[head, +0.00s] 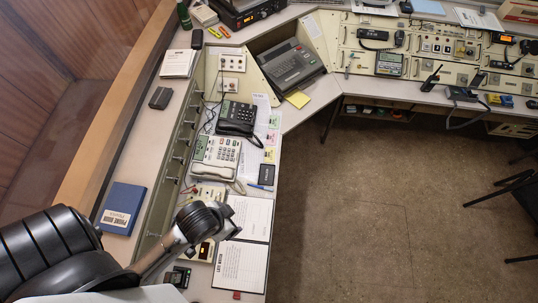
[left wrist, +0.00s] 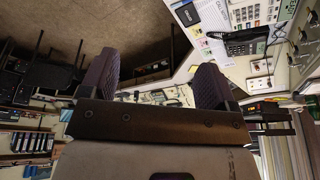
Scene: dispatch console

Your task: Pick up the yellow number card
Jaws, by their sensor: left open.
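A small yellow card (head: 269,155) lies on the left desk beside the phones, below a green and a pink card on a white sheet. I take it as the number card, but its print is too small to read. My left gripper (head: 227,224) is over the desk's near part, below and left of the card and apart from it. In the left wrist view its two fingers (left wrist: 156,86) are spread with nothing between them. My right gripper is not in view.
A black phone (head: 237,120) and a white phone (head: 215,156) stand left of the cards. A small dark box (head: 266,175) and a blue pen (head: 261,187) lie just below the yellow card. An open binder (head: 243,265) lies nearer.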

